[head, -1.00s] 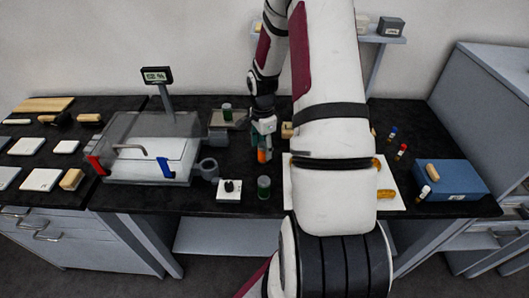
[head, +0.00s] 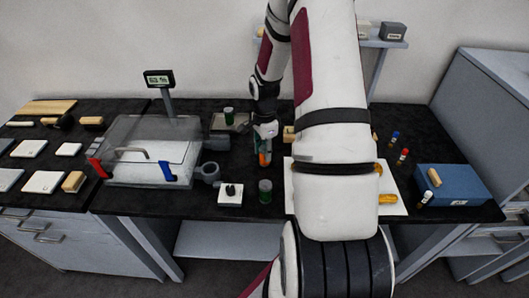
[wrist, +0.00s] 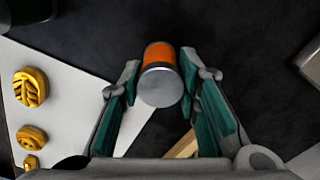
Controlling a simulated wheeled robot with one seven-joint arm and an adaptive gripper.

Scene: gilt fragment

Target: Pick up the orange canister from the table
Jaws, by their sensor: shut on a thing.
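The orange canister (head: 264,159) is near the middle of the dark table in the head view, partly covered by my gripper (head: 265,148). In the wrist view the canister (wrist: 159,76) shows an orange side and a round grey end facing the camera. My gripper (wrist: 160,92) has its teal-padded fingers on both sides of it, shut on it near the fingertips. I cannot tell whether the canister touches the table or is slightly above it.
A green-banded jar (head: 265,190) and a white block with a dark knob (head: 230,193) stand in front. A clear-hooded balance (head: 150,150) is at left. A white board with yellow pieces (head: 398,207) lies at right, beside small vials and a blue box (head: 455,183).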

